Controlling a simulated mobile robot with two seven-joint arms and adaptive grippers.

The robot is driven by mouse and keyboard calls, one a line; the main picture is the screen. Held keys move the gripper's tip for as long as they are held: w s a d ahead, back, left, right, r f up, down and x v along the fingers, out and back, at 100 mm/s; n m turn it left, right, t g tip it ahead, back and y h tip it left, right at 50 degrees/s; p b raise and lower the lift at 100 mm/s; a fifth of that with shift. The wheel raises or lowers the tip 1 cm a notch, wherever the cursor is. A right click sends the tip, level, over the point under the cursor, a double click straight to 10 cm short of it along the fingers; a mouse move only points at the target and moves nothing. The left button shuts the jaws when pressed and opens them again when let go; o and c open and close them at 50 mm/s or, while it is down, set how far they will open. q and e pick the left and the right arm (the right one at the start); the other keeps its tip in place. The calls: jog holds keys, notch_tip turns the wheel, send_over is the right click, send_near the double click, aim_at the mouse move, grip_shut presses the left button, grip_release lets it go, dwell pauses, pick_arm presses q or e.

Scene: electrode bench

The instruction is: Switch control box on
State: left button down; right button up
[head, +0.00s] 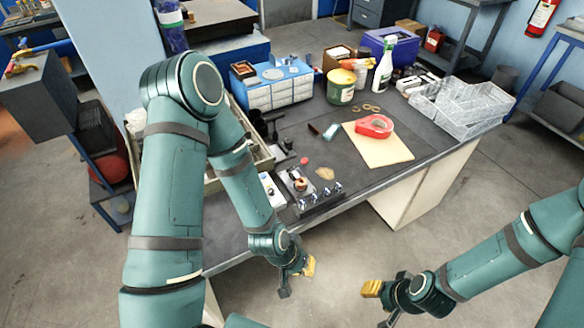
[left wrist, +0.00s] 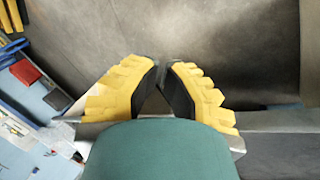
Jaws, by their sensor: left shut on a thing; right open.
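A dark box with several shiny knobs or switches (head: 320,200) lies at the front edge of the bench, and a small white box (head: 272,190) lies to its left. I cannot tell for certain which is the control box, nor any switch's position. My left gripper (head: 302,268) is beyond the bench's front edge, below and apart from both boxes in the picture. In the left wrist view its yellow fingers (left wrist: 163,68) are drawn close together; what they hold is not visible. My right gripper (head: 378,302) is open over the floor, away from the bench.
Floor before the bench is clear.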

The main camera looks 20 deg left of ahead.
pick_arm(q)
jog(key=w+a+r+m+t+h, duration=0.1)
jog(key=w+a+r+m+t, duration=0.1)
jog(key=a, duration=0.4)
jog(key=w+a+r+m+t+h+p, duration=0.1)
jog(key=w+a+r+m+t, duration=0.1)
jog(key=w+a+r+m, duration=0.2)
jog(key=w+a+r+m+t+h, duration=0.1)
jog(key=w+a+r+m+t, duration=0.1)
jog(key=a+r, duration=0.4)
jog(key=w+a+m, duration=0.1)
jog(key=w+a, duration=0.1)
jog(key=a, duration=0.1)
jog(key=shift+w+r+m+p, duration=0.2)
jog(key=shift+r+m+p, duration=0.15)
jog(key=shift+r+m, duration=0.05)
jog(key=shift+f, duration=0.1)
jog(key=b, duration=0.5)
send_over(279, 203)
jog(key=f, duration=0.6)
jog(key=shift+s+a+f, duration=0.1)
jog(key=shift+s, duration=0.25)
notch_tip(279, 203, down, 2)
jog(key=shift+w+f+b, duration=0.1)
jog(key=shift+w+b, duration=0.05)
jog(key=shift+b, duration=0.25)
jog(key=shift+w+f, duration=0.1)
jog(key=shift+f, duration=0.55)
